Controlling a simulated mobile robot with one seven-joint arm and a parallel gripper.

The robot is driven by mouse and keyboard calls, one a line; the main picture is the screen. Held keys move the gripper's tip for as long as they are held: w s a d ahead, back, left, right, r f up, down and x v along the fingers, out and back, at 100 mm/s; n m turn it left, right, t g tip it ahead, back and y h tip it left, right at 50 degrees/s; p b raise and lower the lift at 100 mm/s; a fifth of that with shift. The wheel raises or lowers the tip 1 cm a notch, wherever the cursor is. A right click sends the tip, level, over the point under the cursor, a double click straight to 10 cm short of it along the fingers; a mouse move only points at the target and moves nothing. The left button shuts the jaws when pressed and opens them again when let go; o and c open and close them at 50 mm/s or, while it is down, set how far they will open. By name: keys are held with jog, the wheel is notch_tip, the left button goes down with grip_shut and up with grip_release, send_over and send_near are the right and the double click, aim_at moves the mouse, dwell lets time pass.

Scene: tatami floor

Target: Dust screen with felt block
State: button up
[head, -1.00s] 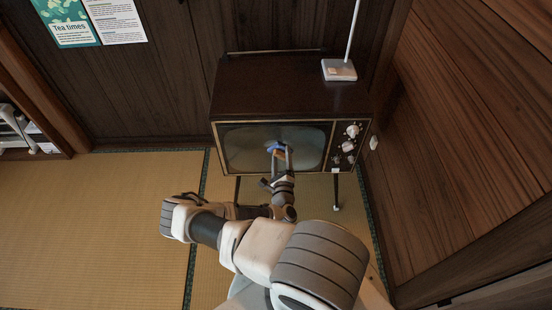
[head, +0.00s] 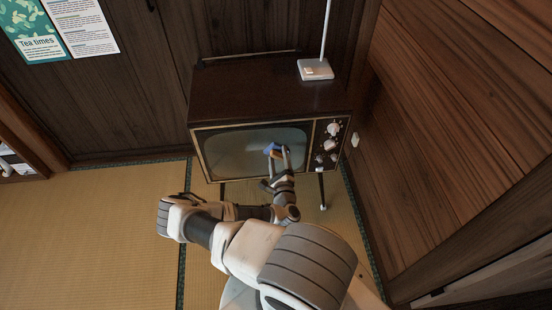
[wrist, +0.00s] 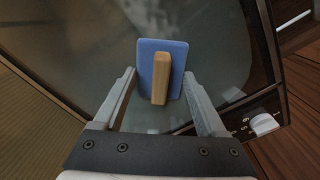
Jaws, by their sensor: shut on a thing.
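The felt block is a blue pad with a wooden handle; it shows in the wrist view (wrist: 176,62) and as a small blue spot in the head view (head: 271,149). My gripper (head: 278,152) is shut on it, with the block between the fingertips in the wrist view (wrist: 160,76). The block is in front of the right half of the old television's screen (head: 235,150). Whether the pad touches the glass I cannot tell. In the wrist view the screen (wrist: 225,40) is dark with hazy grey patches towards the top.
The television cabinet (head: 255,85) stands on thin legs, with a white lamp base (head: 315,69) on top. Its knobs (head: 333,129) are right of the screen. A wooden wall (head: 450,120) is close on the right. Tatami floor (head: 110,230) is clear on the left.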

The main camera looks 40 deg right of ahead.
aim_at(227, 152)
jog(key=shift+r+p, duration=0.45)
jog(key=shift+r, duration=0.4)
jog(key=shift+w+a+f+p, duration=0.15)
jog(key=shift+w+a, duration=0.85)
jog(key=shift+a, duration=0.5)
jog(key=shift+w+a+r+p, duration=0.1)
jog(key=shift+w+a, duration=0.9)
jog(key=shift+a, duration=0.5)
jog(key=shift+w+a+f+p, duration=0.15)
jog(key=shift+w+a, duration=0.85)
jog(key=shift+a, duration=0.5)
jog(key=shift+w+a+r+b, duration=0.1)
jog(key=shift+w+a, duration=0.55)
jog(key=shift+a, duration=0.3)
jog(key=shift+w+a+b, duration=0.15)
jog(key=shift+w+a, duration=0.55)
jog(key=shift+a, duration=0.25)
jog(key=shift+w+a+r+b, duration=0.1)
jog(key=shift+w+a, duration=0.55)
jog(key=shift+a, duration=0.3)
jog(key=p+v, duration=0.1)
jog(key=v, duration=0.5)
jog(key=shift+s+p, duration=0.15)
jog(key=shift+p, duration=0.2)
jog(key=shift+s+f, duration=0.1)
jog(key=shift+p+v, duration=0.3)
jog(key=shift+v, duration=1.05)
